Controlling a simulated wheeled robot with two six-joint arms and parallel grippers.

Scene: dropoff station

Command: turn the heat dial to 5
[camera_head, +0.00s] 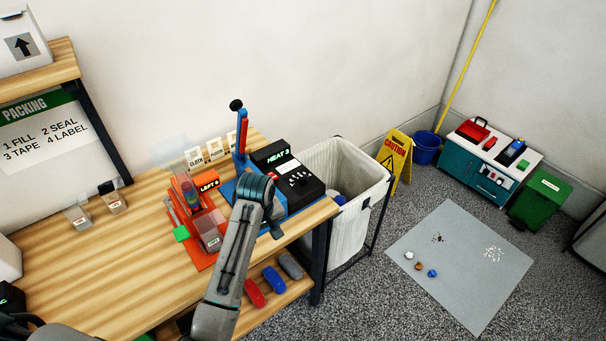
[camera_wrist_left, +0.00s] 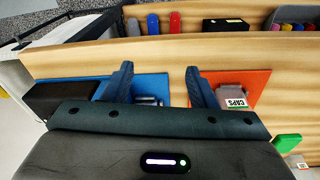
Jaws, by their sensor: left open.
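The black heat sealer box (camera_head: 305,188) stands on a blue base at the right end of the wooden table. Its display (camera_head: 278,156) seems to read HEAT 3, in small print. The dial is on the white-marked panel (camera_head: 299,179); its pointer is too small to read. My left gripper (camera_head: 271,212) is beside the box, over the blue base, partly hidden by its own wrist. In the left wrist view the fingers (camera_wrist_left: 159,92) are apart and empty, with the black box (camera_wrist_left: 58,98) to their left. My right gripper is not in view.
A blue lever press (camera_head: 242,160) rises behind my wrist. An orange station (camera_head: 205,250) with a caps box (camera_wrist_left: 233,98) is close by. Small cards (camera_head: 195,158) stand at the back. A white bin (camera_head: 345,200) stands past the table's right end.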

